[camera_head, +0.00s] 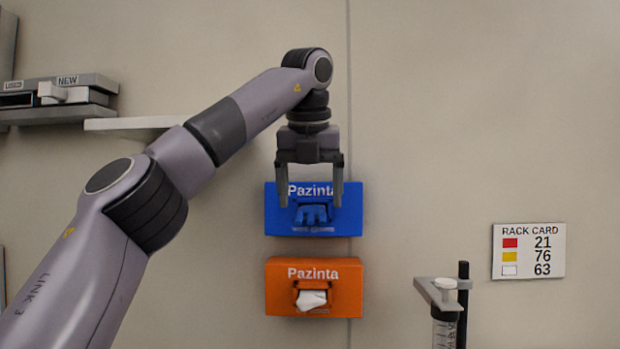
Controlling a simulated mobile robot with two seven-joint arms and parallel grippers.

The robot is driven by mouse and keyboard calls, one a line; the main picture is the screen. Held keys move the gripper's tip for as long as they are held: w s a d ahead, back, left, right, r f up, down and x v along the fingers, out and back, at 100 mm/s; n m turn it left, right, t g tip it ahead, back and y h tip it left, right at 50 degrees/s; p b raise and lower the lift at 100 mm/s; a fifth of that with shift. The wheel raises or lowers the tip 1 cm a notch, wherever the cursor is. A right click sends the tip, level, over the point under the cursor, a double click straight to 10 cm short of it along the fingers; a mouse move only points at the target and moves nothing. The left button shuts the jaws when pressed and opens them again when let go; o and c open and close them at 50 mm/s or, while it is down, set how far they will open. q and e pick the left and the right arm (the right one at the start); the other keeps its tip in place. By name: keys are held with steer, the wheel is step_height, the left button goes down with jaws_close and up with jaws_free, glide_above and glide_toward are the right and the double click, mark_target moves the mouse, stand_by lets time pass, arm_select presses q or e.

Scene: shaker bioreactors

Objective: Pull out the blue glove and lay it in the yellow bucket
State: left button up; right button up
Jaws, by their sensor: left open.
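The blue glove (311,214) pokes out of the opening in the front of a blue box (349,213) marked Pazinta, which is fixed on the wall. My left gripper (311,200) hangs down in front of the blue box. Its two fingers are apart, one on each side of the glove's opening, with nothing held between them. I cannot tell how far the fingertips are from the box front. The yellow bucket is not in view. My right gripper is not in view.
An orange Pazinta box (347,284) with a white glove (311,299) showing sits just below the blue one. A rack card (528,251) is on the wall at right. A stand with a tube (444,320) is at lower right. Shelves (60,113) are at upper left.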

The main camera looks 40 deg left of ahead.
arm_select(q)
steer(key=shift+x, duration=0.75)
steer(key=c, duration=0.9)
steer(key=shift+o, duration=0.2)
steer(key=shift+s+d+b, duration=0.15)
steer(key=shift+b, duration=0.2)
steer(key=shift+s+d, duration=0.2)
steer(key=shift+s, duration=0.1)
steer(key=shift+s+d+b, duration=0.15)
steer(key=shift+d+b, duration=0.05)
steer(key=shift+b, duration=0.15)
